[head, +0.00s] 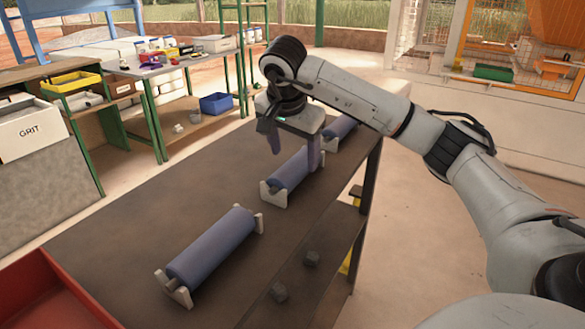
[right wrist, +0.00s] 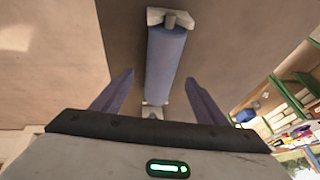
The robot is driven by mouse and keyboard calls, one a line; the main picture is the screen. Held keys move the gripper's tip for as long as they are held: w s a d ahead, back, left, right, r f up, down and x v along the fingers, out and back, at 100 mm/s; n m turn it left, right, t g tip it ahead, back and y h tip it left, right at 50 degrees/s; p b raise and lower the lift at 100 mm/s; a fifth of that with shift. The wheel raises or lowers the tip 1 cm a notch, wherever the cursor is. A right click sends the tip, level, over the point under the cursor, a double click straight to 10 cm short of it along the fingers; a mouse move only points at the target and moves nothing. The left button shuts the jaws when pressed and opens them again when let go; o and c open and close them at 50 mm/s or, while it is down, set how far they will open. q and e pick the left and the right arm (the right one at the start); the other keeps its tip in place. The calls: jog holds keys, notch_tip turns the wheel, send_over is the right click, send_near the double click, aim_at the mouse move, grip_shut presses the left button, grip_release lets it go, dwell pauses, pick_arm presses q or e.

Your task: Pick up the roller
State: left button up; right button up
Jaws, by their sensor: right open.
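Three blue-grey rollers lie in pale end brackets in a row on the dark table: a near roller (head: 212,247), a middle roller (head: 290,170) and a far roller (head: 341,128). My right gripper (head: 295,158) is over the middle roller, with its fingers pointing down. In the right wrist view a roller (right wrist: 164,62) runs away between the two spread fingertips of the gripper (right wrist: 158,84), and nothing is gripped. I cannot tell whether a finger touches it. My left gripper is not in view.
A red tray (head: 45,300) is at the table's near left. Two small dark blocks sit on a shelf below the table's right edge. A side bench with yellow and blue bins (head: 216,103) and a GRIT box (head: 30,130) stand to the left. The table left of the rollers is clear.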

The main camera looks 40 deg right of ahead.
aim_at(294, 163)
jog(key=x, duration=0.6)
jog(key=shift+w+p, duration=0.1)
jog(key=shift+p, duration=0.2)
jog(key=shift+r, duration=0.1)
jog(key=c, duration=1.5)
jog(key=shift+r, duration=0.1)
jog(key=shift+c, duration=0.6)
